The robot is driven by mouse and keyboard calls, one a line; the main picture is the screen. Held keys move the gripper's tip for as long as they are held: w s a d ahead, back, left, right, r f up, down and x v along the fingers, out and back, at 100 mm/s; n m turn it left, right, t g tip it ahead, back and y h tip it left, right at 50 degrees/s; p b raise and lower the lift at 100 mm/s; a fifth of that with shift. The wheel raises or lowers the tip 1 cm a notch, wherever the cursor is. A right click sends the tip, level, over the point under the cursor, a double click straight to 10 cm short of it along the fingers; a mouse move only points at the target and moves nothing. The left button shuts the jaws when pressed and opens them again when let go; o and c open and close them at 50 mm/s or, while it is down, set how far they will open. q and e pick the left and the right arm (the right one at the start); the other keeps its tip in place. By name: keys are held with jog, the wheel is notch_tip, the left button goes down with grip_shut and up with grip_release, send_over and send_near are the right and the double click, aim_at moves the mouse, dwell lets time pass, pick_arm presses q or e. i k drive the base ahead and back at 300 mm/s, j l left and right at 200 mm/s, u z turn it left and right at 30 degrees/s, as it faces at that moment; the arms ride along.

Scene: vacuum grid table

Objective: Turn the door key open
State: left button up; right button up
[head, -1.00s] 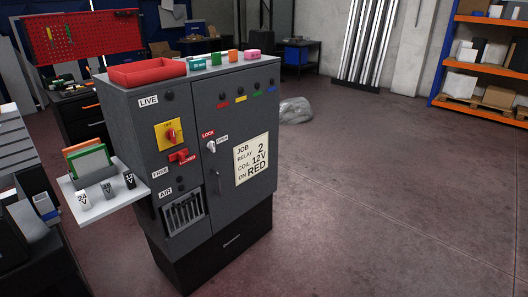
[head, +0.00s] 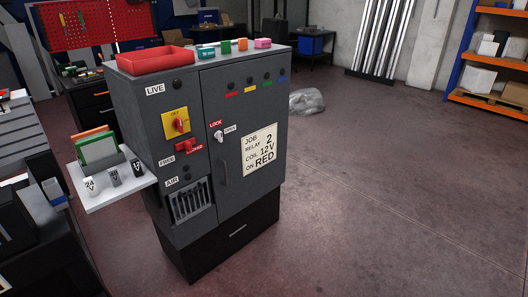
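The door key (head: 219,136) is a small light key on the front of the grey cabinet (head: 262,205), between a red LOCK label (head: 216,124) and a white OPEN label (head: 230,129). It looks roughly upright; its exact angle is too small to tell. The cabinet door (head: 240,105) is shut and carries a sign reading JOB RELAY 2, COIL 12V ON RED (head: 259,150). Neither of my grippers is in view.
A yellow panel with a red rotary switch (head: 176,125) and a red handle (head: 188,147) are left of the door. A side shelf (head: 120,194) with marked blocks juts out left. A red tray (head: 149,59) and coloured blocks stand on top.

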aim_at(218, 134)
jog(key=i+z, duration=0.1)
jog(key=i, duration=0.95)
jog(key=i+j, duration=0.1)
jog(key=i, duration=0.95)
jog(key=l+z, duration=0.05)
